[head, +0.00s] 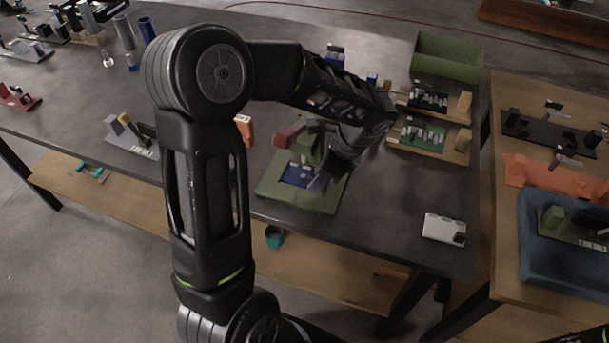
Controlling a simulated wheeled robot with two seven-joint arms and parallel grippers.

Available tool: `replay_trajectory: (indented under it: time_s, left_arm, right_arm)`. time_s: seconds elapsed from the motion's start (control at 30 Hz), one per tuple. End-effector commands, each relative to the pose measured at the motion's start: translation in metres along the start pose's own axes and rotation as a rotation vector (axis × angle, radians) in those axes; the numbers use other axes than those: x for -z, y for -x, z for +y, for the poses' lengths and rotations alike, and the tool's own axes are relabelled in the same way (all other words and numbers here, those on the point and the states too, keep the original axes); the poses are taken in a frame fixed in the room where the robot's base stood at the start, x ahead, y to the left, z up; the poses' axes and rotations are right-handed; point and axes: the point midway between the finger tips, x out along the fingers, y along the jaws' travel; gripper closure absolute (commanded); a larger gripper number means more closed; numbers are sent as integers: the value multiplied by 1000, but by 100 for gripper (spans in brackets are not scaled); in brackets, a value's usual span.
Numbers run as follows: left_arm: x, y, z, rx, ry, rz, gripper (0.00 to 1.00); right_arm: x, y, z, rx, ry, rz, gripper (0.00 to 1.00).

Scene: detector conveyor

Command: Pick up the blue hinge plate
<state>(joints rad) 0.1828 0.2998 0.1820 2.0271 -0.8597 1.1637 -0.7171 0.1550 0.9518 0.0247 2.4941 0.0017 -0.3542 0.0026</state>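The blue hinge plate appears to be the flat dark-blue piece (297,174) lying on a green base (278,193) near the front edge of the dark table. My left arm reaches over from the left and bends down, so my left gripper (320,181) is right at the blue piece's right side. Part of the gripper overlaps the piece, and I cannot tell whether it touches it. The finger gap is too small and dark to read. My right gripper is not in view.
A red-headed part (288,136) stands close behind the blue piece. A white box (444,228) lies to the right on the table. Wooden trays with small parts and a green bin (446,58) stand at the back right. Table is clear between base and white box.

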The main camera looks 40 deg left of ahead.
Motion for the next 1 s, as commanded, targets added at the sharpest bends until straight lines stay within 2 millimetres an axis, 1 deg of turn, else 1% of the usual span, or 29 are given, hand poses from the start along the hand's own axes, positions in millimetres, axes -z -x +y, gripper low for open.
replay_trajectory:
  time_s: [0.5,0.57,0.93,0.97,1.0]
  left_arm:
    - [0,0,0,0,0,-1,64]
    - [0,0,0,0,0,-1,68]
    - [0,0,0,0,0,-1,98]
    - [0,0,0,0,0,-1,100]
    - [0,0,0,0,0,-1,100]
  right_arm:
    - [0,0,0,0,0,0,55]
    - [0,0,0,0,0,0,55]
    - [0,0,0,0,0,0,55]
    - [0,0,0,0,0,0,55]
    - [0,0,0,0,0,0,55]
